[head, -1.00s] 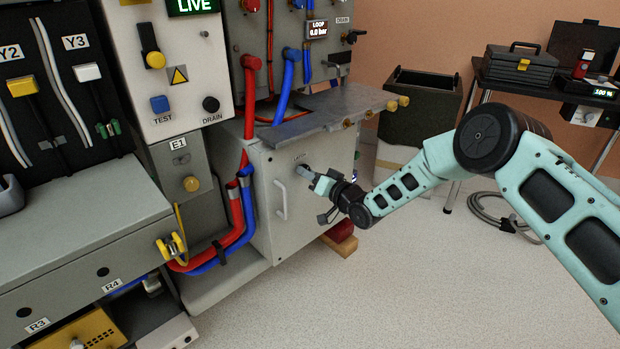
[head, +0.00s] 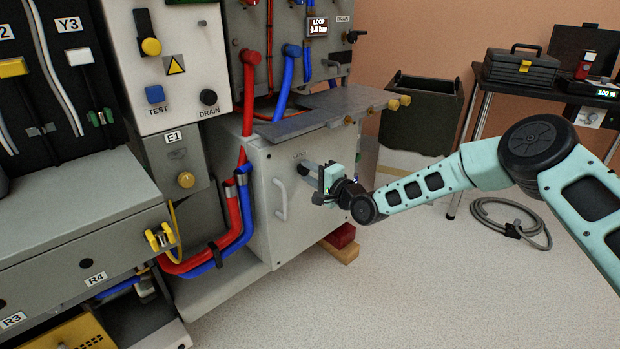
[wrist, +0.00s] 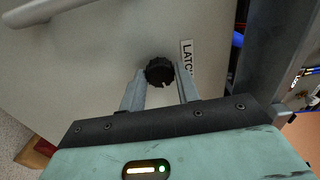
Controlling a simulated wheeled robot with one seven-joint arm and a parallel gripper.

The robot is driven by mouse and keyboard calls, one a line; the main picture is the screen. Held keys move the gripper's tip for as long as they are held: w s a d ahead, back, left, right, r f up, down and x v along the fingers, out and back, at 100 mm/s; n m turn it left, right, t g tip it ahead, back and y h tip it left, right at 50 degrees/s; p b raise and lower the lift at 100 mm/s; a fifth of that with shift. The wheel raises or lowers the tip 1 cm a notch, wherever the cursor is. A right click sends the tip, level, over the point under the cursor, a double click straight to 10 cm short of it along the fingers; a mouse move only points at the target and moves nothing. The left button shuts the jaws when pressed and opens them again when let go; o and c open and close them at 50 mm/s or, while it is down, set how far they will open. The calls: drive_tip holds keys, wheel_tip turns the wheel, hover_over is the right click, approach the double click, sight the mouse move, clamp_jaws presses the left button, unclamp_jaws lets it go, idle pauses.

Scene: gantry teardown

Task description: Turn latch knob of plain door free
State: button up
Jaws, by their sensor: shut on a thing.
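The plain door (head: 290,190) is a pale grey panel with a white bar handle (head: 281,200), below the grey shelf. Its latch knob (wrist: 159,71) is round, black and ribbed with a small white mark, beside a label reading LATC. In the wrist view my gripper (wrist: 160,78) has one finger on each side of the knob and is shut on it.
Red (head: 232,215) and blue hoses (head: 244,205) run down left of the door. A grey shelf with brass fittings (head: 330,115) juts out above it. A red block on wood (head: 342,240) lies below right. The floor in front is clear.

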drive_tip(key=shift+d+m+b, duration=0.1)
drive_tip(key=shift+m+b, duration=0.45)
drive_tip(key=shift+m, duration=0.75)
drive_tip(key=o, duration=1)
drive_tip(key=p+v, duration=0.3)
drive_tip(key=v, duration=1.4)
drive_tip(key=shift+s, duration=0.25)
